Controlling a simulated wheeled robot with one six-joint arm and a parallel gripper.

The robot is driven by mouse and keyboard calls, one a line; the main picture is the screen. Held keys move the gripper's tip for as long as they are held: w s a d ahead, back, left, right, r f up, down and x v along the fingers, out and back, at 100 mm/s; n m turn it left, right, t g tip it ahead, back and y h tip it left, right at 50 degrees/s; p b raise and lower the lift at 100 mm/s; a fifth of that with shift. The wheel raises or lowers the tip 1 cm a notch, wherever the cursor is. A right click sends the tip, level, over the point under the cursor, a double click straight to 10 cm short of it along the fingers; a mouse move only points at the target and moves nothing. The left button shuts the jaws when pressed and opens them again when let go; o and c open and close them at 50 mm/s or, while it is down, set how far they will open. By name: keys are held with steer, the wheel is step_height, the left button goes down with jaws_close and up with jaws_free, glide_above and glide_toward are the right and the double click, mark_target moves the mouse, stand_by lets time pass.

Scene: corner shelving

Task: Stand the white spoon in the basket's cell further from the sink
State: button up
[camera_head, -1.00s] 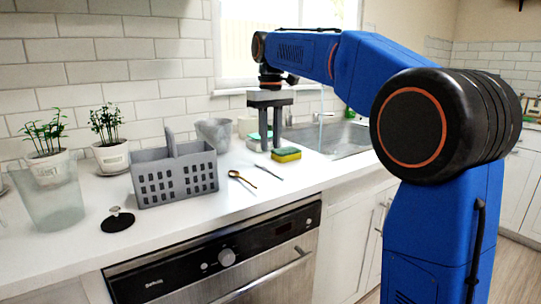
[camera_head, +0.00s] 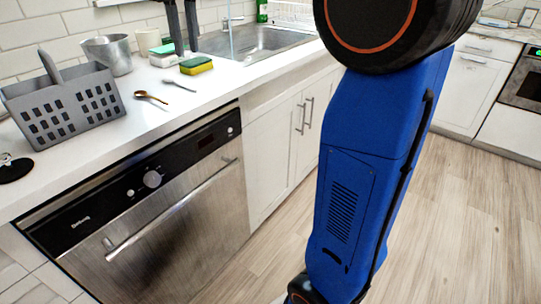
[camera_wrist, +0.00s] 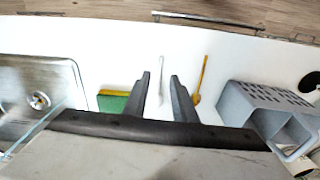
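The white spoon (camera_head: 181,84) lies flat on the counter, to the right of a brown spoon (camera_head: 150,97). In the wrist view the white spoon (camera_wrist: 161,72) shows between and beyond my two fingers. My gripper (camera_head: 182,50) points down over the back of the counter, open and empty; its fingers (camera_wrist: 160,84) are apart in the wrist view. The grey basket (camera_head: 62,108) with its upright handle stands left of the spoons. It also shows at the right of the wrist view (camera_wrist: 262,103), its cells partly visible. The sink (camera_head: 250,42) lies to the right.
A yellow-green sponge (camera_head: 196,66) lies near my fingers, with a pale green-and-white block (camera_head: 162,57) behind it. A metal cup (camera_head: 107,55) stands behind the basket. A black disc (camera_head: 12,169) lies at far left. The counter front by the spoons is clear.

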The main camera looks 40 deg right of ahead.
steer(key=s+d+f+m+t, duration=0.1)
steer(key=s+d+f+t, duration=0.1)
steer(key=s+f, duration=1.2)
steer(key=s+d+f+m+t, duration=0.2)
steer(key=s+d+f, duration=0.1)
steer(key=s+f, duration=1.1)
steer(key=shift+s+d+f, duration=0.25)
steer(key=shift+s+d, duration=0.05)
steer(key=shift+s, duration=0.3)
steer(key=shift+o, duration=0.6)
